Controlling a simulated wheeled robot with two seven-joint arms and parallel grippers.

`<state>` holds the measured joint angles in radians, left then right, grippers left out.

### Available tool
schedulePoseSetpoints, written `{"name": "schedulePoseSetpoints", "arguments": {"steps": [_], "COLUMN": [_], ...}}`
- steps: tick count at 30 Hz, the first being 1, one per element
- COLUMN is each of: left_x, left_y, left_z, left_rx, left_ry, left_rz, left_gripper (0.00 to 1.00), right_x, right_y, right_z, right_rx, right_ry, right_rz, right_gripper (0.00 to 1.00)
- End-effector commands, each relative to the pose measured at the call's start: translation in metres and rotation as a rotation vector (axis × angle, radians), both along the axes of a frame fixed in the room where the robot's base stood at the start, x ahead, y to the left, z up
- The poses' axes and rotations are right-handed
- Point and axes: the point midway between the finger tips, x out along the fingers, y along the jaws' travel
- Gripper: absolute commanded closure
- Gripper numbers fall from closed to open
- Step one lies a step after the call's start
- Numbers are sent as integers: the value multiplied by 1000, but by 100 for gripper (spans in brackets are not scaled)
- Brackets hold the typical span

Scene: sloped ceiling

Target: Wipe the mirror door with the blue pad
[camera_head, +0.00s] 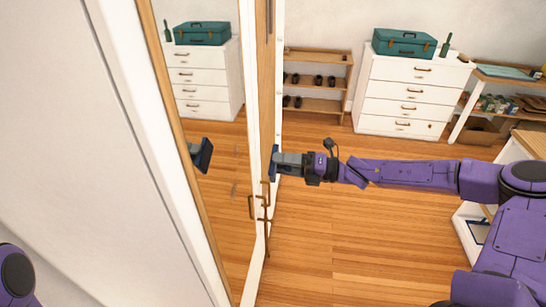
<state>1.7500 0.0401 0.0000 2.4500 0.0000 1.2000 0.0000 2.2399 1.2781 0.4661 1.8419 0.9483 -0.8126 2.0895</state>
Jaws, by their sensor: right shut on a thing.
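The mirror door (225,165) stands upright at the centre left, in a wooden frame, and reflects the dresser and the floor. My right gripper (281,163) is shut on the blue pad (273,163), which shows edge-on as a thin dark strip. The pad is at the door's edge side; I cannot tell whether it touches the surface. A reflection of the pad and gripper shows in the mirror, apart from the real pad. My left gripper is not in view; only a bit of my left arm shows at the bottom left.
Door handles (264,205) stick out below the pad. A white dresser (405,97) with a green suitcase (403,43) and a shoe rack (318,80) stand at the back. A desk (510,75) is at the right. The wooden floor (340,235) below my right arm is clear.

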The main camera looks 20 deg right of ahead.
Motion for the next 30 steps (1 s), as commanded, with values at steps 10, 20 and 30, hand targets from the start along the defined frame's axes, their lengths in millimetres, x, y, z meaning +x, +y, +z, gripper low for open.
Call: {"name": "schedulePoseSetpoints", "arguments": {"steps": [10,20,30], "left_x": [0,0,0], "left_y": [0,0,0], "left_z": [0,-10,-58], "left_rx": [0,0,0], "left_ry": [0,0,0], "left_rz": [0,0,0], "left_gripper": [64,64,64], "right_x": [-67,-67,-45], "right_y": [55,66,98], "right_z": [-36,-42,-45], "right_rx": [187,295,291], "right_ry": [272,431,426], "right_rz": [10,4,4], "right_gripper": [55,55,55]}}
